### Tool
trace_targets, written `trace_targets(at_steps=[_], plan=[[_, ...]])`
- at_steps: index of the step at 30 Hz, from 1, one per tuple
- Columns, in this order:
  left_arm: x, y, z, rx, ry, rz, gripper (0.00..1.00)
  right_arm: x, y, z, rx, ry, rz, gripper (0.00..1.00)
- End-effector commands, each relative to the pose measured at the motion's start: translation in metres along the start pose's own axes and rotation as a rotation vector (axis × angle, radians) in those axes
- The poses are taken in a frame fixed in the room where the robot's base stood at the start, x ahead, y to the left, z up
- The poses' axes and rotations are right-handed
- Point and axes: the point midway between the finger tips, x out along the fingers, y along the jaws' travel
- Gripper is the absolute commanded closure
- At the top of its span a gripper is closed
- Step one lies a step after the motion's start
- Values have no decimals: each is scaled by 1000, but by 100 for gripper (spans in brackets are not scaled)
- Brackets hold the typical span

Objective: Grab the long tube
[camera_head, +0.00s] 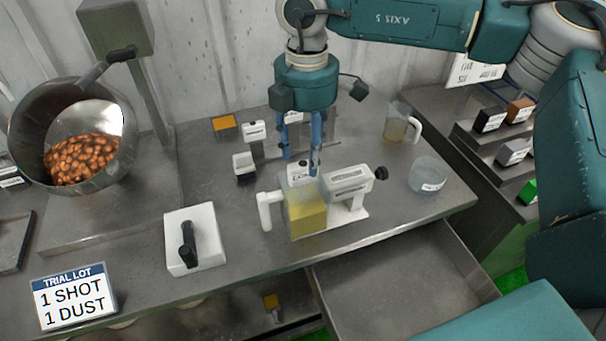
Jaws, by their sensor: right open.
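I cannot make out a clear long tube in the head view. I cannot tell whether the fingertips touch the pitcher's rim. A white-and-grey device (350,184) with a dark knob stands just right of the pitcher. Several small white-and-black fixtures (253,131) stand behind, partly hidden by the gripper. My left gripper is not in view.
A tilted metal drum (36,141) of brown pieces stands at the left. A white block with a black lever (195,240) and a sign (73,297) are in front. A clear bowl (428,176) and another pitcher (401,122) stand right. An open drawer (400,285) juts out below.

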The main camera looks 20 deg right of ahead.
Motion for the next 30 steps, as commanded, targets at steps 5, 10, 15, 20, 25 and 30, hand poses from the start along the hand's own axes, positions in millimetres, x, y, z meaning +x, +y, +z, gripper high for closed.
trace_targets(at_steps=[5, 10, 15, 20, 25, 30], plan=[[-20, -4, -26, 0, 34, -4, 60, 18, -2, -6, -3, -2, -5, 51], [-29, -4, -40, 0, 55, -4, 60, 43, -1, -8, -1, -1, -2, 51], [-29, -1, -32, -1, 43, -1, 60, 52, 0, -8, -1, 1, 0, 51], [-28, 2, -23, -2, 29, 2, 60, 52, 0, -8, -1, 0, 0, 55], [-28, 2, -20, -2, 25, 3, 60, 51, 0, -8, -1, 0, 0, 89], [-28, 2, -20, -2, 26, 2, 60, 51, 0, -8, -1, 0, 0, 96]])
